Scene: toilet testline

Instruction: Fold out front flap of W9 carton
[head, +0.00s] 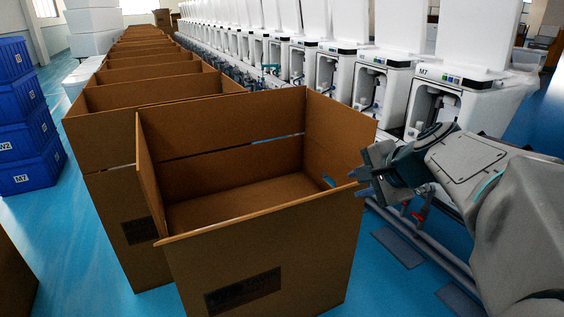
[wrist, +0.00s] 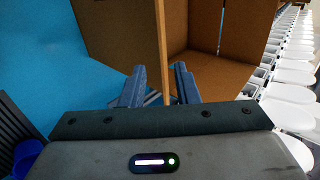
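The large brown carton (head: 250,255) stands open-topped in the middle of the head view, with a dark printed label on its front. Its front flap (head: 255,216) shows nearly edge-on along the front rim, so its exact angle is hard to tell. The back, left and right upper panels stand up. My gripper (head: 364,181) is at the carton's front right corner. In the wrist view my gripper (wrist: 160,78) has its fingers apart, with a thin cardboard edge (wrist: 163,45) running between them. Gaps show on both sides of that edge. No W9 marking is readable.
A row of similar open cartons (head: 165,92) runs back behind this one. White toilet units (head: 430,100) line the right, with a rail (head: 425,245) below. Stacked blue crates (head: 25,125) stand at left.

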